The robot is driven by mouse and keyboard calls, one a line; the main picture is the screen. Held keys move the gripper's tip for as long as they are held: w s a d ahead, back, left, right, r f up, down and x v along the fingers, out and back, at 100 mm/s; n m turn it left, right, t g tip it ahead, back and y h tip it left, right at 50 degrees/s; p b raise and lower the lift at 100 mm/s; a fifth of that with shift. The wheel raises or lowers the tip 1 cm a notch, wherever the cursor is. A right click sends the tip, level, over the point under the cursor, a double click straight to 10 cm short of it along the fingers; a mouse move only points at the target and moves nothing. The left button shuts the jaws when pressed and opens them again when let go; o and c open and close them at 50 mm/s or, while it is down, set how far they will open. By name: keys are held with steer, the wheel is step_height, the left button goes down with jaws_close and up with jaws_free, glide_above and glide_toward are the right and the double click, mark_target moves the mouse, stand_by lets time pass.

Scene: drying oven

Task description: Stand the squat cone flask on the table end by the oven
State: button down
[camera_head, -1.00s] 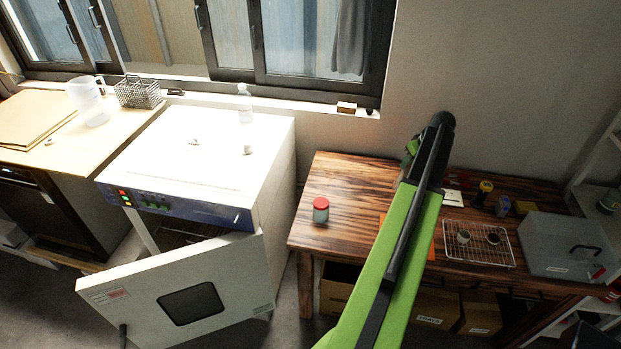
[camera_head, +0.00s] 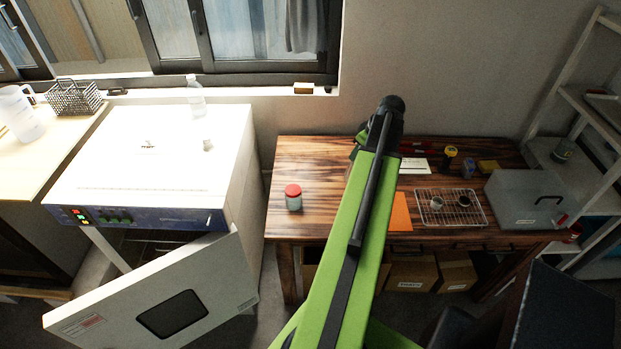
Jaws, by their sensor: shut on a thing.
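The wooden table (camera_head: 318,160) stands right of the oven (camera_head: 150,165). Its left end is the one by the oven, and a jar with a red lid (camera_head: 293,198) stands there. The table top around the jar looks bare. My green arm reaches up across the middle of the table and bends down behind itself. My gripper is hidden behind the arm, so its jaws and anything in them do not show. I cannot make out a squat cone flask anywhere in the head view.
The oven door (camera_head: 215,275) hangs open in front, left of the table. On the table's right are an orange sheet (camera_head: 401,212), a wire rack (camera_head: 450,217) with two small vessels, and a grey box (camera_head: 520,199). A bottle (camera_head: 195,98) stands at the oven's back. Shelves (camera_head: 590,130) stand at right.

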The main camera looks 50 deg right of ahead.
steer(key=s+a+n, duration=0.2)
steer(key=s+a, duration=0.1)
steer(key=a, duration=0.5)
steer(key=w+d+f+b, duration=0.3)
steer(key=w+f+b, duration=0.8)
steer(key=shift+w+f+y, duration=0.25)
steer(key=shift+y, duration=0.05)
steer(key=c, duration=1)
jaws_free()
steer(key=shift+r, duration=0.1)
steer(key=shift+c, duration=0.2)
steer(key=p+v, duration=1.1)
steer(key=v, duration=0.1)
